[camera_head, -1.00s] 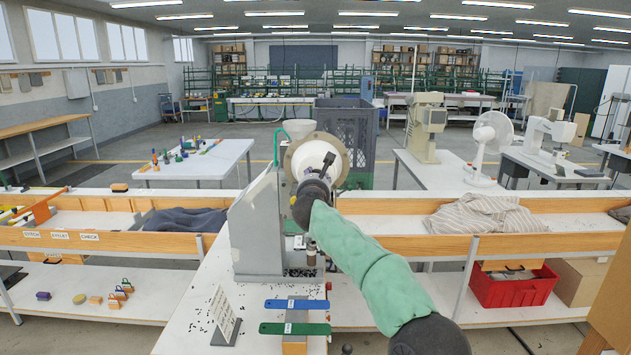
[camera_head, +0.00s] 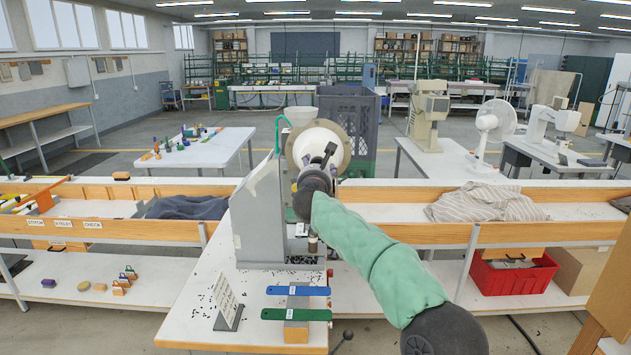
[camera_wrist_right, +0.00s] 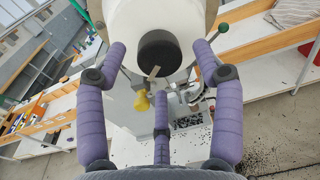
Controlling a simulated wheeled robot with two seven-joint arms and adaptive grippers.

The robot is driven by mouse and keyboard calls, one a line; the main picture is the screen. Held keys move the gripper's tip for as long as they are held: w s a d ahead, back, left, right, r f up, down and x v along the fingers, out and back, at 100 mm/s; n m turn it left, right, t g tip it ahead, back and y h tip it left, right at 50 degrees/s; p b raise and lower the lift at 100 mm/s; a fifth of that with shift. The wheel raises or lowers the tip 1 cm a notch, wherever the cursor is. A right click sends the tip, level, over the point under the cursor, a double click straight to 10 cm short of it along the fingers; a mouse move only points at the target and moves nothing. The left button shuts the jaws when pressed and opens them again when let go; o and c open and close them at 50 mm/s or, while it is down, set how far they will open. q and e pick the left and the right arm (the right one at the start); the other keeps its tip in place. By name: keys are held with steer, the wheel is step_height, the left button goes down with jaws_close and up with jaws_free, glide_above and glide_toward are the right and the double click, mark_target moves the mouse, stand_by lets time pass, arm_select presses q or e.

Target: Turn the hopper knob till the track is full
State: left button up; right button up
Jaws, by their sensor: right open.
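The white hopper (camera_head: 318,138) with its tan round flange sits on the grey eyelet press (camera_head: 258,222). It fills the top of the right wrist view (camera_wrist_right: 190,20). The dark round hopper knob (camera_wrist_right: 160,52) faces my right gripper (camera_wrist_right: 160,62). The gripper's purple fingers are spread open around the knob, one on each side and one below, with gaps visible. In the head view my right gripper (camera_head: 316,172) is in front of the hopper and hides the knob. The track's fill cannot be made out. My left gripper is out of view.
Small black eyelets lie scattered on the white bench (camera_head: 190,325). A small sign (camera_head: 228,304) and blue (camera_head: 298,290) and green (camera_head: 296,314) flat tools are at the front. A yellow knob (camera_wrist_right: 141,101) shows below the hopper. A grey crate (camera_head: 350,118) stands behind.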

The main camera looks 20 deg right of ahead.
steer(key=v, duration=0.9)
steer(key=shift+s, duration=0.35)
steer(key=shift+a+f, duration=0.1)
steer(key=shift+f, duration=0.1)
